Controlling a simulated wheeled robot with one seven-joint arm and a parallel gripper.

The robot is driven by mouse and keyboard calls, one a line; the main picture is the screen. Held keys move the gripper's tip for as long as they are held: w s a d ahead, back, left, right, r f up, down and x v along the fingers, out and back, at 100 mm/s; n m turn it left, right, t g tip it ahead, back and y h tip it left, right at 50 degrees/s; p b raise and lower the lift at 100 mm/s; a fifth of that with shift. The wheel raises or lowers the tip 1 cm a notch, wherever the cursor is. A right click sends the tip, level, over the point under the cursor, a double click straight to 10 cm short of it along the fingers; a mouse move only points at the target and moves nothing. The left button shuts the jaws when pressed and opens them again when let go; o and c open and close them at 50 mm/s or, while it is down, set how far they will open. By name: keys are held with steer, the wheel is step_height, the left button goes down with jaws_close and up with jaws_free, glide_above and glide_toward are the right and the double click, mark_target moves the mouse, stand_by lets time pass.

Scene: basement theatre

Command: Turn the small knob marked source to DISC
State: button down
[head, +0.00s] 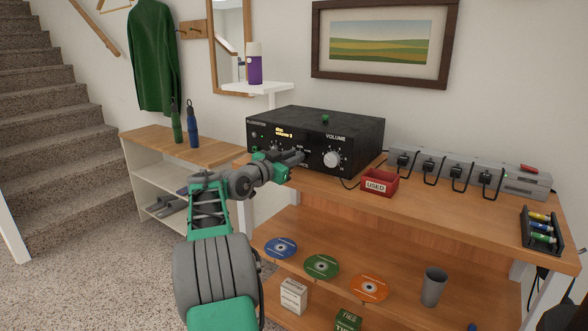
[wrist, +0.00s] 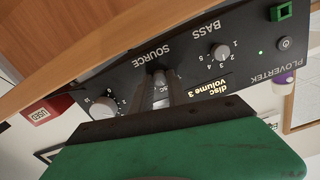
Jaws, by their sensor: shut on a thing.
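The black amplifier (head: 315,138) stands on the wooden bench with its front panel facing me. In the wrist view, which is upside down, the SOURCE label (wrist: 151,56) is just beyond the small source knob (wrist: 158,76). My gripper (wrist: 156,92) is shut on this knob, and its fingers hide most of it and part of the markings around it. The lit display (wrist: 205,91) reads "disc volume 3". In the head view my gripper (head: 301,154) reaches the panel left of the large volume knob (head: 332,159); the source knob is hidden there.
The BASS knob (wrist: 221,52) is beside my fingers in the wrist view. A red USED box (head: 380,183) stands right of the amplifier. Discs lie on the shelf below.

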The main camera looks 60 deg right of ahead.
steer(key=shift+f+m+b, duration=0.25)
steer(key=shift+m+b, duration=0.9)
steer(key=shift+m, duration=0.05)
steer(key=c, duration=1.3)
jaws_free()
steer(key=shift+r, duration=0.2)
steer(key=w+a+p, duration=0.1)
steer(key=a, duration=0.6)
steer(key=shift+w+a, duration=0.15)
steer(key=shift+a, duration=0.25)
steer(key=shift+r, duration=0.1)
